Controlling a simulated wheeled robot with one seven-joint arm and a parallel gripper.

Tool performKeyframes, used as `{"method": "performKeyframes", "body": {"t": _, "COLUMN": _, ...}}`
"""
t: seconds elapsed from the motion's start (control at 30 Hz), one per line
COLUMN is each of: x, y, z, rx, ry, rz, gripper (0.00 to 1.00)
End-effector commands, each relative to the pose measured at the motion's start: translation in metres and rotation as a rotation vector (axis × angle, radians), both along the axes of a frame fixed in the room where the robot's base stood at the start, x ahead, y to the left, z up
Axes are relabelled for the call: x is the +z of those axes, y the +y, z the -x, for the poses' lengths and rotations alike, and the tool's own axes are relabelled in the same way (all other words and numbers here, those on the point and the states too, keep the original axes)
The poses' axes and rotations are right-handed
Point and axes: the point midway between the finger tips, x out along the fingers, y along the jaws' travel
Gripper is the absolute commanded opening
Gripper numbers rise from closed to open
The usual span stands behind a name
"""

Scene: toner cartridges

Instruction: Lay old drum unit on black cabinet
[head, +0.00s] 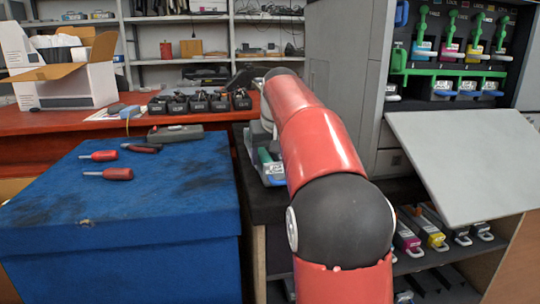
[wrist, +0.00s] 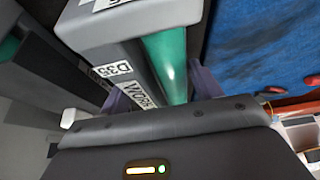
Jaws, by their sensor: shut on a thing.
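The old drum unit (wrist: 168,58), grey with a green drum, shows large in the wrist view. It has white labels, one reading D35 and one that looks like WORN. My gripper (wrist: 160,97) is shut on it, with a purplish finger on each side. In the head view the drum unit (head: 272,172) is partly hidden behind my red arm, over the black top of the black cabinet (head: 257,212). I cannot tell whether it touches that top. My gripper is mostly hidden by the arm there.
A blue cabinet (head: 110,205) stands left, with red-handled screwdrivers (head: 107,174) and a grey unit (head: 175,133) on top. Several black cartridges (head: 200,103) stand on the red bench behind. The open printer (head: 455,50) with its lowered grey door (head: 465,165) is at right.

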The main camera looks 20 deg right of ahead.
Motion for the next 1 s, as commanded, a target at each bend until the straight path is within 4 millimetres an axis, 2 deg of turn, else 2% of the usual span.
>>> {"method": "performKeyframes", "body": {"t": 0.1, "x": -0.008, "y": 0.000, "z": 0.000, "rx": 0.000, "ry": -0.005, "rz": 0.001, "gripper": 0.07}}
{"method": "performKeyframes", "body": {"t": 0.57, "x": -0.009, "y": 0.000, "z": 0.000, "rx": 0.000, "ry": -0.005, "rz": 0.001, "gripper": 0.07}}
{"method": "performKeyframes", "body": {"t": 0.97, "x": -0.020, "y": 0.000, "z": 0.000, "rx": 0.000, "ry": -0.005, "rz": 0.001, "gripper": 0.07}}
{"method": "performKeyframes", "body": {"t": 1.0, "x": -0.018, "y": 0.000, "z": 0.000, "rx": 0.000, "ry": -0.005, "rz": 0.001, "gripper": 0.69}}
